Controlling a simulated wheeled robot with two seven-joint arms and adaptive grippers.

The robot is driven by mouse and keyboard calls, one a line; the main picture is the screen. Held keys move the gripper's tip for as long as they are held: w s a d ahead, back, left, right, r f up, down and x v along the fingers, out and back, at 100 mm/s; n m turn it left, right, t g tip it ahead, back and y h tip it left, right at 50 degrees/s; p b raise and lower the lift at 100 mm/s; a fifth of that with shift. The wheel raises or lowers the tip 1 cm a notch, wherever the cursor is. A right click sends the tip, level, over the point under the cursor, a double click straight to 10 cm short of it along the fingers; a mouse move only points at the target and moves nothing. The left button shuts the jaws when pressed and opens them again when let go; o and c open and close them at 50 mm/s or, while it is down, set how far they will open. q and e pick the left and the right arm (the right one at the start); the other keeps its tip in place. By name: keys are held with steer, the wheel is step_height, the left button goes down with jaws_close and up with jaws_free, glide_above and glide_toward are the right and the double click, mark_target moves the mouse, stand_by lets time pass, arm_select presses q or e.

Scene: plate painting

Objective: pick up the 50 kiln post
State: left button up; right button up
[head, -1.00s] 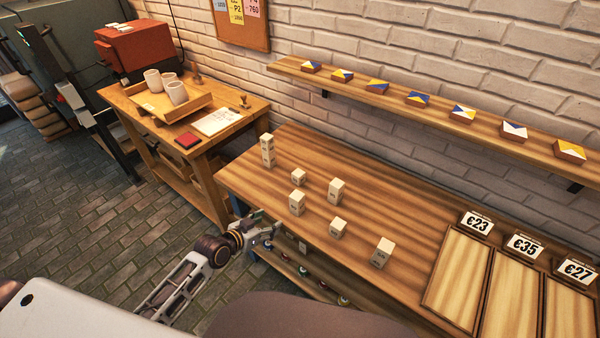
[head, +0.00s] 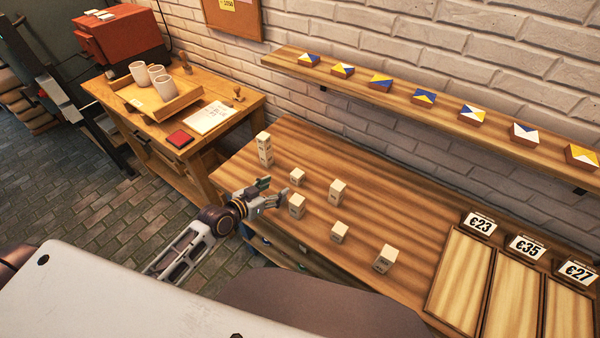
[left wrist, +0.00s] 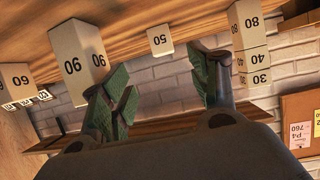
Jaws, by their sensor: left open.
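The 50 kiln post (head: 297,175) is a short pale block standing on the wooden bench. In the left wrist view, which is upside down, the 50 post (left wrist: 160,40) shows its number between and beyond the two green-padded fingers. My left gripper (head: 272,190) is open and empty at the bench's near left edge, a short way to the left of the 50 post and apart from it. It also shows in the left wrist view (left wrist: 162,82). My right gripper is not in view.
The taller 90 post (left wrist: 78,52) stands close beside one finger. A stack marked 80, 40 and 30 (head: 264,150) stands on the other side. More posts (head: 385,258) stand to the right. A tile shelf (head: 400,98) runs along the wall behind.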

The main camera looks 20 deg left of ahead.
mark_target(294, 177)
arm_select(q)
steer(key=shift+w+r, duration=0.1)
steer(key=shift+w, duration=0.15)
steer(key=shift+s, duration=0.15)
steer(key=shift+x, duration=4.35)
steer(key=shift+p+x, duration=0.35)
steer(key=shift+x, duration=2.3)
